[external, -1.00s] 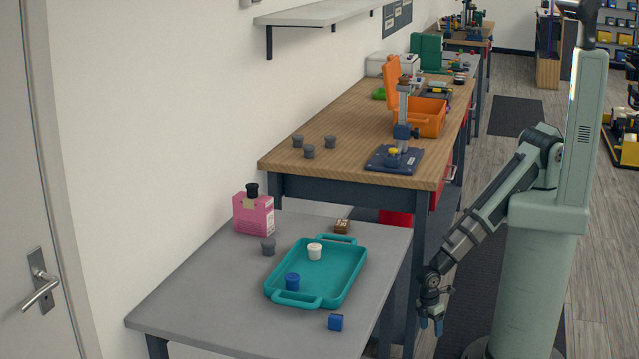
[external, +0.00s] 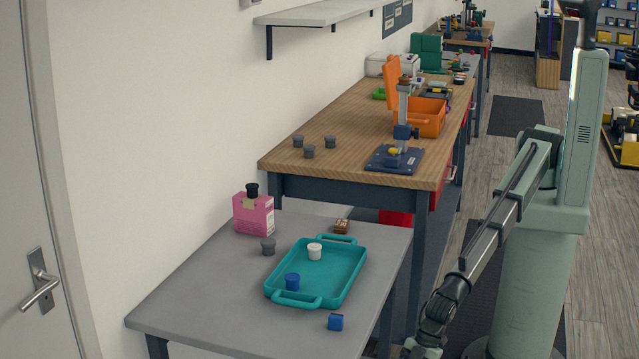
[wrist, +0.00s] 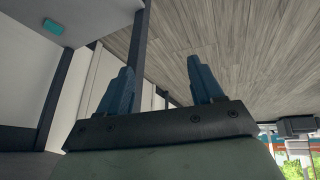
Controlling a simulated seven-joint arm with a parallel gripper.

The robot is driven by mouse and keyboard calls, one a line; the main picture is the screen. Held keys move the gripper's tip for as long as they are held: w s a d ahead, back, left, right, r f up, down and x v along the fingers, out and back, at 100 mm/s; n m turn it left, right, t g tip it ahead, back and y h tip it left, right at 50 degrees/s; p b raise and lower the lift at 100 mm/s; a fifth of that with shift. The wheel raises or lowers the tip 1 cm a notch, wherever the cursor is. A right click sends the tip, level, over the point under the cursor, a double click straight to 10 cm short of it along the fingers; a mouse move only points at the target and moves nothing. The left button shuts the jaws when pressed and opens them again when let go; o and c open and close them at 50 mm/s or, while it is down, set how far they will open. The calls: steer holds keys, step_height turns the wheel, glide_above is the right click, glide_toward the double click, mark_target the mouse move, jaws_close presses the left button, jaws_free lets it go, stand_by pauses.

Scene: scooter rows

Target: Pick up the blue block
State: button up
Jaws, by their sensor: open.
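The blue block (external: 336,322) sits on the grey table (external: 215,290), near its front right edge, outside the teal tray (external: 352,288). In the external view my arm hangs down to the right of the table, and its end runs out of the bottom of the picture. In the wrist view my gripper (wrist: 160,64) is open, with two blue fingers wide apart and nothing between them. The block cannot be made out in the wrist view.
A pink bottle (external: 254,215), a grey knob-like piece (external: 268,246) and a small brown block (external: 342,226) stand behind. A wooden workbench (external: 345,135) rises beyond the table.

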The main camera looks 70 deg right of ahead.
steer(key=w+a+r+n, duration=0.2)
steer(key=w+a+r, duration=0.1)
steer(key=a+r, duration=1.15)
steer(key=w+r, duration=0.2)
steer(key=r, duration=0.1)
steer(key=w+d+r+h, duration=0.1)
steer(key=w+r, duration=0.2)
steer(key=r, duration=0.1)
steer(key=w+d+r+h, duration=0.1)
steer(key=w+r, duration=0.1)
steer(key=r, duration=0.2)
steer(key=shift+w+d+r+g, duration=0.2)
steer(key=shift+w+d+g, duration=0.05)
steer(key=shift+w+g, duration=0.15)
steer(key=w+d+r+n+g+h, duration=0.1)
steer(key=w+d+r+g+h, duration=0.15)
steer(key=w+d+r, duration=0.5)
glide_above(336, 316)
steer(key=shift+h, duration=0.25)
steer(key=f, duration=0.8)
steer(key=shift+s+d, duration=0.15)
steer(key=shift+s, duration=0.05)
steer(key=shift+w+f, duration=0.2)
steer(key=shift+f, duration=2.55)
steer(key=c, duration=1.1)
